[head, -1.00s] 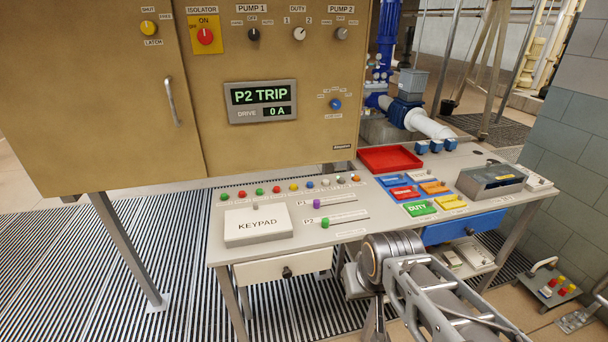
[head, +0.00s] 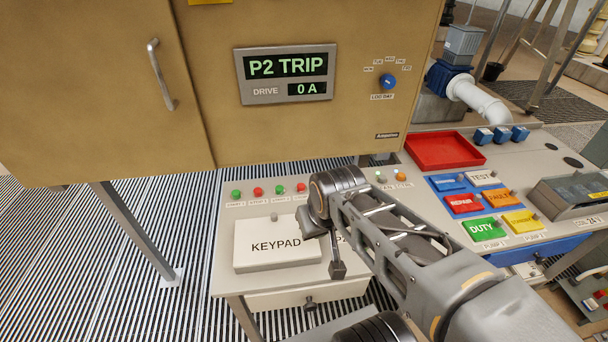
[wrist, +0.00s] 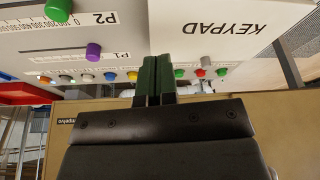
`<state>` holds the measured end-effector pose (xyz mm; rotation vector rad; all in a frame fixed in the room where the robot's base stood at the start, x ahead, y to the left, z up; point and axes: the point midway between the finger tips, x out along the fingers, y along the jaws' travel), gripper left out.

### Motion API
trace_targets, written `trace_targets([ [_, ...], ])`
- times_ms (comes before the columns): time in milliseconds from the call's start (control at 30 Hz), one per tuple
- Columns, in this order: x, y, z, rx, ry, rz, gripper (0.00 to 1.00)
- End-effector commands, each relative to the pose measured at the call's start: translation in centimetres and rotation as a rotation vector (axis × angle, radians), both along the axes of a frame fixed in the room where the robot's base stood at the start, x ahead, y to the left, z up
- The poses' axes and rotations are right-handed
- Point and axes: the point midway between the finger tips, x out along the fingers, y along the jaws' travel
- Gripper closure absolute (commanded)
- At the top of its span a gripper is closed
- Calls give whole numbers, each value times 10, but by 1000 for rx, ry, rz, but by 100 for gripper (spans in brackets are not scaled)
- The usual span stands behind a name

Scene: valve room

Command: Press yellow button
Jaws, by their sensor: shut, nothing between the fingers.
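A small round yellow button (wrist: 132,76) is in the button row in the wrist view, between a blue button (wrist: 110,77) and my gripper. My gripper (wrist: 157,58) is shut and empty. Its green fingers stand just right of the yellow button in that picture and hide part of the row. I cannot tell the height between the fingertips and the console. In the head view my arm covers the middle of the row, including the yellow button. The left part shows, with a green button (head: 236,193) and a red button (head: 301,187).
A raised keypad cover (head: 275,243) lies in front of the row. A purple slider knob (wrist: 93,51) and a green one (wrist: 58,9) stand up nearby. The cabinet (head: 300,130) is behind the row. A yellow tile (head: 520,221) and a red tray (head: 443,150) are to the right.

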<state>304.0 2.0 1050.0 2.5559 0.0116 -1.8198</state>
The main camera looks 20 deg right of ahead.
Motion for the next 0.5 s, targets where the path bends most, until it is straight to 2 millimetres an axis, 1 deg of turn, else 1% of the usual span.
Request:
trace_targets([
  [267, 0, 0, 0, 0, 0, -1, 100],
  [333, 3, 0, 2, 19, 3, -22, 100],
  [433, 17, 4, 9, 109, 21, -122, 100],
  [467, 24, 5, 13, 152, 26, -173, 100],
  [500, 36, 5, 17, 221, 37, -255, 100],
])
